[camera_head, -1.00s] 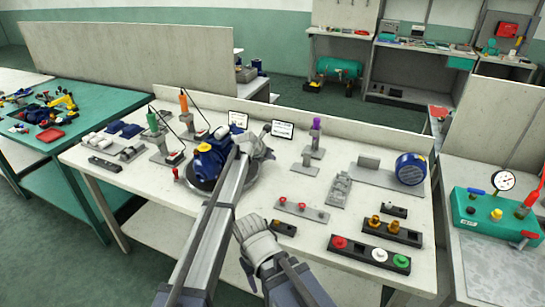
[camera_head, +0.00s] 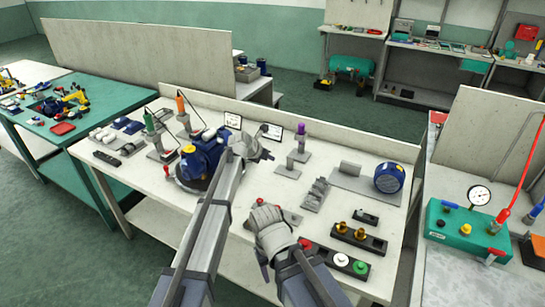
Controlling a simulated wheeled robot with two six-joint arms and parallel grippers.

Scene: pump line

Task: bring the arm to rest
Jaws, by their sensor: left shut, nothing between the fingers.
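My left arm reaches up over the workbench (camera_head: 140,181) from the bottom of the head view. Its gripper (camera_head: 266,155) is shut and empty, just right of the blue and yellow pump unit (camera_head: 204,154) on its round base. The forearm hides part of that base. I cannot tell whether the gripper touches the pump. My right arm comes in from the bottom, with its grey wrist (camera_head: 267,222) over the bench front. Its fingers are not clear, so its jaw state cannot be told.
A black block with red, white and green buttons (camera_head: 341,260) and a block with brass fittings (camera_head: 360,236) lie right of my right wrist. A blue round motor (camera_head: 389,178) stands at the bench's right. A green gauge box (camera_head: 463,229) is on the right-hand bench.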

